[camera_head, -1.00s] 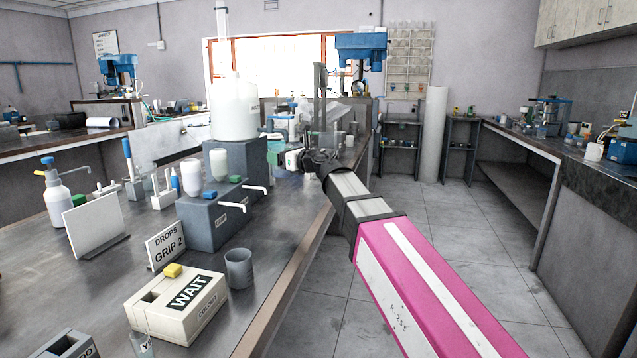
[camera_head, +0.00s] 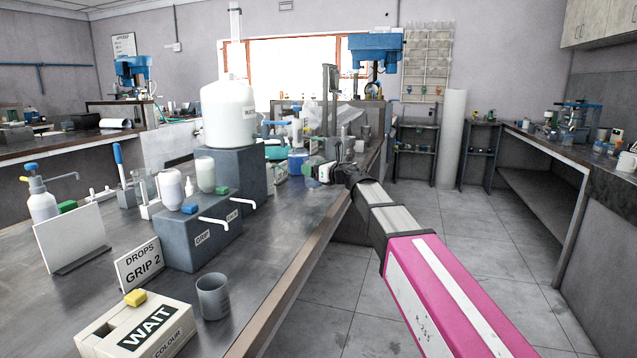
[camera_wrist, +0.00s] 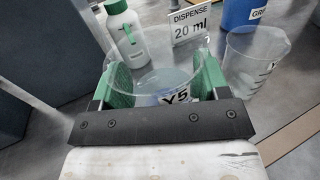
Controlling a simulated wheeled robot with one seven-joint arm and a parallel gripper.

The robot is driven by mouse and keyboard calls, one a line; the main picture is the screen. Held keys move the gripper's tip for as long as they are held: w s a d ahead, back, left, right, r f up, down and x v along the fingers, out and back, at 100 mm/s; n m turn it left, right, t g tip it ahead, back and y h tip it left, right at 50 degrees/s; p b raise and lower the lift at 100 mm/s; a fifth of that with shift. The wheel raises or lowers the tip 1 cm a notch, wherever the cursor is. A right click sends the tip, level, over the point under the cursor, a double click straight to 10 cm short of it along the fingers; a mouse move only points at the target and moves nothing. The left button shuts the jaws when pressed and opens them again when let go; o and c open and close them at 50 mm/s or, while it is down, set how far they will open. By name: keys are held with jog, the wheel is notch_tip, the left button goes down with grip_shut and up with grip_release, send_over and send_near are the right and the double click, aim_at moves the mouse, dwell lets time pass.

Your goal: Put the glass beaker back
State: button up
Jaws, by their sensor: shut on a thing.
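The glass beaker (camera_wrist: 165,82) is clear and carries a label that looks like "Y5". In the wrist view it sits between the two green fingers of my gripper (camera_wrist: 160,88), which is shut on it. In the head view my gripper (camera_head: 318,172) reaches over the far part of the steel bench (camera_head: 290,225), near the blue container (camera_head: 297,160). I cannot make out the held beaker clearly there. Whether its base touches the bench is hidden.
In the wrist view a second clear beaker (camera_wrist: 252,62) stands to the right, with a white bottle (camera_wrist: 124,32) and a "DISPENSE 20 ml" sign (camera_wrist: 190,20) beyond. A large white tank (camera_head: 228,112) on a grey block stands left of my arm. A grey cup (camera_head: 213,296) stands nearer.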

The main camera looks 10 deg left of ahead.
jog(key=shift+w+d+f, duration=0.55)
jog(key=shift+w+f, duration=0.1)
jog(key=shift+w, duration=0.1)
jog(key=shift+f, duration=1.9)
jog(key=shift+f, duration=0.15)
jog(key=o, duration=1.2)
jog(key=shift+c, duration=0.2)
